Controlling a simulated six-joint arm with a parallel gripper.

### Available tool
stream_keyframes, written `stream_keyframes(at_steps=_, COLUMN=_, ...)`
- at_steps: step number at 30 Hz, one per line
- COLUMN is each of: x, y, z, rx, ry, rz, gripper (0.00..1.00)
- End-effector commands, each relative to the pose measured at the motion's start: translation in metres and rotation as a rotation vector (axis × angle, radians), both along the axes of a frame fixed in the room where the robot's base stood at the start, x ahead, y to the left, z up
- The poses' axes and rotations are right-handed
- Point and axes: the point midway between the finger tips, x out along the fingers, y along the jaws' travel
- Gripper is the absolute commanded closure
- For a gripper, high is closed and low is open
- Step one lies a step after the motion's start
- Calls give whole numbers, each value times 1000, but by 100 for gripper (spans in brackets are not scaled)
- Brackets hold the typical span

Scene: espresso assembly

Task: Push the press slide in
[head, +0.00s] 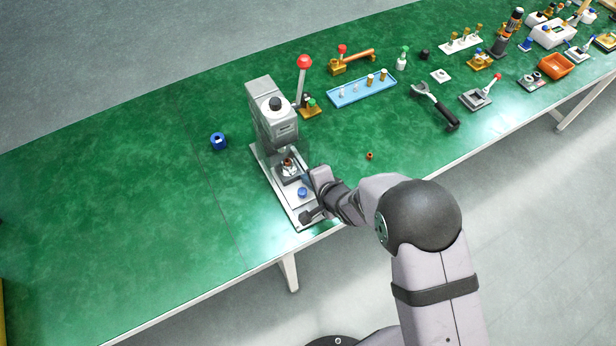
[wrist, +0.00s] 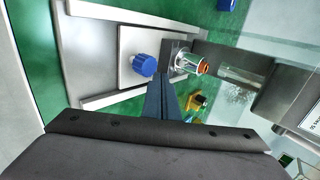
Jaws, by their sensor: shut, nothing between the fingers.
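The press (head: 272,118) is a grey upright machine on a flat base with rails near the table's front edge. Its slide is a light plate (wrist: 128,47) lying between the two rails, with a blue knob (head: 302,192) on it. The knob (wrist: 143,65) also shows in the wrist view. A metal holder (head: 288,168) bearing a clear part with an orange-red top (wrist: 202,68) sits at the slide's press end. My gripper (wrist: 160,80) is shut and empty, its fingertips close beside the blue knob and holder. Whether they touch the slide I cannot tell.
A red-knobbed lever (head: 304,64) rises beside the press. A blue ring-like part (head: 218,141) lies left; a small orange piece (head: 369,156) lies right. A blue tray (head: 362,89) is behind. The table's left side is clear.

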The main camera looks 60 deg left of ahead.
Motion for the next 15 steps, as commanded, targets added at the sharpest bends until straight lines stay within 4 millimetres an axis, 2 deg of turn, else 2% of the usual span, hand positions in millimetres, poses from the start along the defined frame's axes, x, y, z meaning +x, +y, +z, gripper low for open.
stream_keyframes(at_steps=15, x=0, y=7, z=0, rx=1, ry=0, rz=1, gripper=100)
